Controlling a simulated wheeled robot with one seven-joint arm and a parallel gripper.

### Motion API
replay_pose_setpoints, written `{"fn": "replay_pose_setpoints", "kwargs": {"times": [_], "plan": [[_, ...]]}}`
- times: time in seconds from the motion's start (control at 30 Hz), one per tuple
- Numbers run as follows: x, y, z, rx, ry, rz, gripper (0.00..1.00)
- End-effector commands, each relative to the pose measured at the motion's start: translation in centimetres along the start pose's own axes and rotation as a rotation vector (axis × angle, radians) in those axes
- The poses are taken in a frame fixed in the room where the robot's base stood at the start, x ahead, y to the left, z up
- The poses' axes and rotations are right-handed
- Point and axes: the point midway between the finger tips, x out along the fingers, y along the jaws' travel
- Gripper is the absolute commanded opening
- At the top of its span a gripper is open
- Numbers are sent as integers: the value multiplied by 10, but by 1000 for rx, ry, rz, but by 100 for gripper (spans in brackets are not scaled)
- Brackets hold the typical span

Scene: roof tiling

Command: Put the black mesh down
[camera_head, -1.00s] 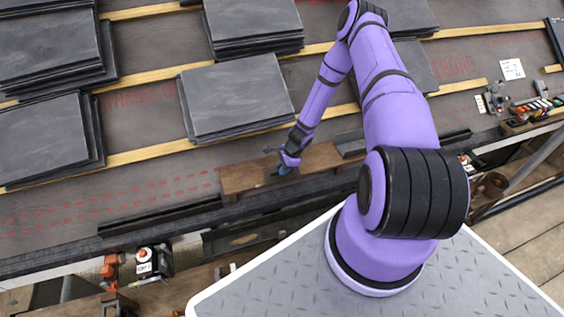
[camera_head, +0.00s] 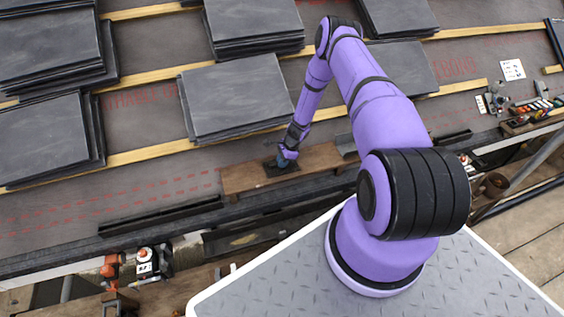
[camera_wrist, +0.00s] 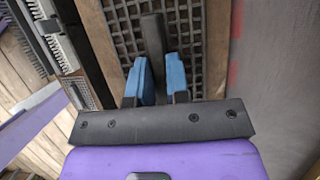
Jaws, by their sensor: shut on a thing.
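The black mesh (camera_wrist: 190,40) shows in the wrist view as a dark grid with a raised dark bar (camera_wrist: 153,35). My gripper (camera_wrist: 155,80) has its blue fingers shut on this bar. In the head view the mesh (camera_head: 281,169) is a small dark patch on the brown wooden board (camera_head: 240,179), below my gripper (camera_head: 284,158). Wood shows on both sides of the grid in the wrist view. The mesh looks flat on or just over the board; I cannot tell whether it fully touches. The fingers hide part of it.
Stacks of grey slates (camera_head: 236,95) lie on the roof above the board, between wooden battens (camera_head: 150,154). A dark gutter (camera_head: 160,215) runs below the board. Tools (camera_head: 535,105) lie at the right, and an orange and black tool (camera_head: 148,262) stands at lower left.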

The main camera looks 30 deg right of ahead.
Motion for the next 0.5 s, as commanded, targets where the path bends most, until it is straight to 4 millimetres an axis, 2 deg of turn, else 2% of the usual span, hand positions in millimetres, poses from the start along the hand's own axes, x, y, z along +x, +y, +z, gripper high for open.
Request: {"fn": "replay_pose_setpoints", "kwargs": {"times": [0.2, 0.23, 0.33, 0.5], "plan": [[2, 0, -1, 0, 0, 0, 0], [3, 0, -1, 0, 0, 0, 18], [2, 0, -1, 0, 0, 0, 41], [2, 0, -1, 0, 0, 0, 42]]}}
